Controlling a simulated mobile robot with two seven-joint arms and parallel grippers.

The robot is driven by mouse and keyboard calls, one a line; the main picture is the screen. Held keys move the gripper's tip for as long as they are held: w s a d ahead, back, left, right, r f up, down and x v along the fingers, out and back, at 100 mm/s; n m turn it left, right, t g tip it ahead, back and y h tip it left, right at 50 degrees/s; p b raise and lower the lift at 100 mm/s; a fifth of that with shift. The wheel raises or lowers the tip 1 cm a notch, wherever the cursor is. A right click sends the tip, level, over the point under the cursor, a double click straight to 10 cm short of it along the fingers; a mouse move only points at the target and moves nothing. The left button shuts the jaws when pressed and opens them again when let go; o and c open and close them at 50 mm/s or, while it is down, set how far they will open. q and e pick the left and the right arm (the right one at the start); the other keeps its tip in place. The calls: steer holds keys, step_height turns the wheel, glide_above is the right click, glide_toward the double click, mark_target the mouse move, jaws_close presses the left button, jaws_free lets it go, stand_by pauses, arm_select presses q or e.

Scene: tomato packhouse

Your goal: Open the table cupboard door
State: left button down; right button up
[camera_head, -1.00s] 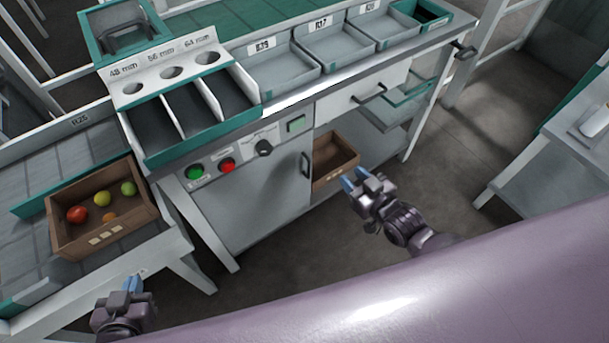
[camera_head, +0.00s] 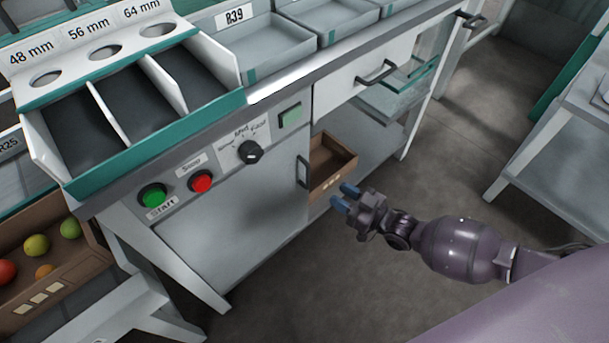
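The cupboard door (camera_head: 240,215) is a grey panel under the table's control panel, and it looks closed. Its dark vertical handle (camera_head: 303,172) is at the door's right edge. My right gripper (camera_head: 341,196) is right of and a little below the handle, apart from it. Its two blue fingertips are spread with nothing between them. My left gripper is out of the picture.
A brown crate (camera_head: 347,150) sits on the open shelf right of the door. A drawer handle (camera_head: 376,73) sticks out above. Green (camera_head: 153,195) and red (camera_head: 202,181) buttons and a knob (camera_head: 250,152) are above the door. Floor in front is clear.

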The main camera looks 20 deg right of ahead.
steer(key=b, duration=0.2)
glide_above(308, 190)
steer(key=s+d, duration=0.1)
steer(key=shift+x, duration=0.8)
steer(key=shift+r, duration=0.15)
steer(key=shift+c, duration=0.4)
jaws_close()
